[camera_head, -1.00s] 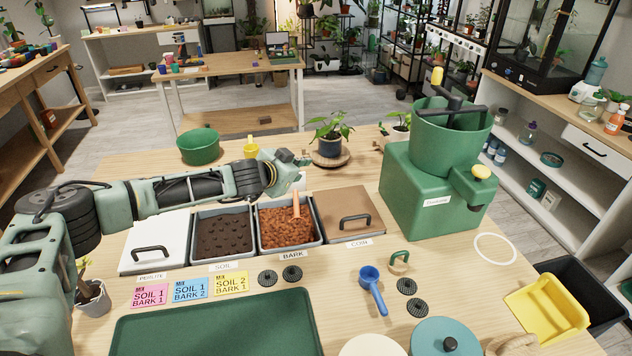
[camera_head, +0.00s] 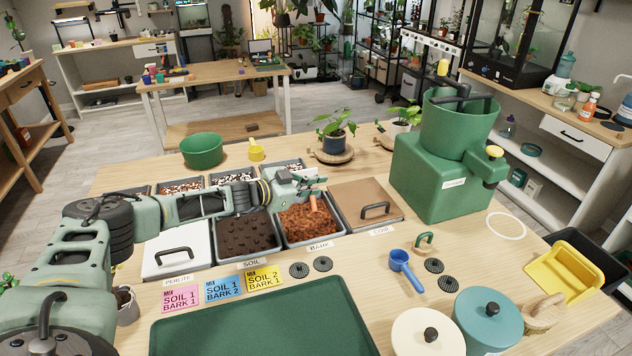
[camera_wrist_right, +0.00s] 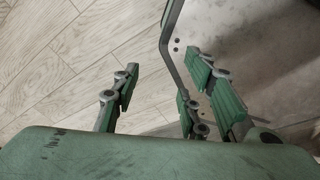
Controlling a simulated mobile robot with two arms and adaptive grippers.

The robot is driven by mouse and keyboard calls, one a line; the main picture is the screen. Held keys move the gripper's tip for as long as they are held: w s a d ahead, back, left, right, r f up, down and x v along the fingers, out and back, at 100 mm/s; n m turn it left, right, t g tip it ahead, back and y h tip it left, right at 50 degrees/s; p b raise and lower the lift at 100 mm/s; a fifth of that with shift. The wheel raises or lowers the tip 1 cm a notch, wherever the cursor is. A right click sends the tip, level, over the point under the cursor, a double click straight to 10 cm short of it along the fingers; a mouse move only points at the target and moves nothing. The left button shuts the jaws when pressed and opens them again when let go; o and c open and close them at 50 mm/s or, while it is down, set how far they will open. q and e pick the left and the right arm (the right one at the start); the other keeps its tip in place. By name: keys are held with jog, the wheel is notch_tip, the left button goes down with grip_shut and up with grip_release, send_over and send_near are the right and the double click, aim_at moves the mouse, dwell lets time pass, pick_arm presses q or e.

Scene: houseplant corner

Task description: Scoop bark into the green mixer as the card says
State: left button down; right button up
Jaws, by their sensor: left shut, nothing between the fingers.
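The bark bin (camera_head: 287,234) holds red-brown bark (camera_head: 300,220). An orange scoop handle (camera_head: 314,203) sticks up from the bark. My left gripper (camera_head: 316,183) is shut and empty, just above and behind that handle; I cannot tell whether they touch. The green mixer (camera_head: 433,180) stands at the right, its drum (camera_head: 455,130) open at the top. Three mix cards lie in front of the bins: pink (camera_head: 180,299) with soil 1, bark 1; blue (camera_head: 223,288) with soil 1, bark 2; yellow (camera_head: 264,278) with soil 2, bark 1. My right gripper (camera_wrist_right: 165,85) is open and empty over the floor.
The soil bin (camera_head: 222,256) is left of the bark; the coir bin's brown lid (camera_head: 350,195) is right. A blue scoop (camera_head: 408,272), black discs, a teal lidded pot (camera_head: 488,325) and a green mat (camera_head: 265,325) lie in front. A potted plant (camera_head: 333,143) stands behind the bins.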

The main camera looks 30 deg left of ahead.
aim_at(315, 201)
notch_tip(315, 201, down, 5)
jog(key=s+b, duration=0.1)
jog(key=b, duration=0.4)
pick_arm(q)
jog(key=f+p, duration=0.1)
jog(key=p, duration=0.2)
jog(key=s+f+g+p, duration=0.1)
jog(key=f+p, duration=0.1)
jog(key=p, duration=0.2)
jog(key=s+a+f+g+y+p, duration=0.1)
jog(key=f+p, duration=0.1)
jog(key=p, duration=0.1)
jog(key=shift+s+a+f+p, duration=0.15)
jog(key=shift+f+p, duration=0.1)
jog(key=shift+p, duration=0.15)
jog(key=shift+d+f+g+p, duration=0.1)
jog(key=shift+d+g+p, duration=0.1)
jog(key=shift+g+p, duration=0.45)
jog(key=w+d+r+g+y+p, duration=0.1)
jog(key=w+r+p, duration=0.3)
jog(key=r+p, duration=0.2)
jog(key=shift+d+r+g+p, duration=0.25)
jog(key=shift+d+g+p, duration=0.1)
jog(key=shift+p, duration=0.85)
pick_arm(e)
notch_tip(315, 201, up, 20)
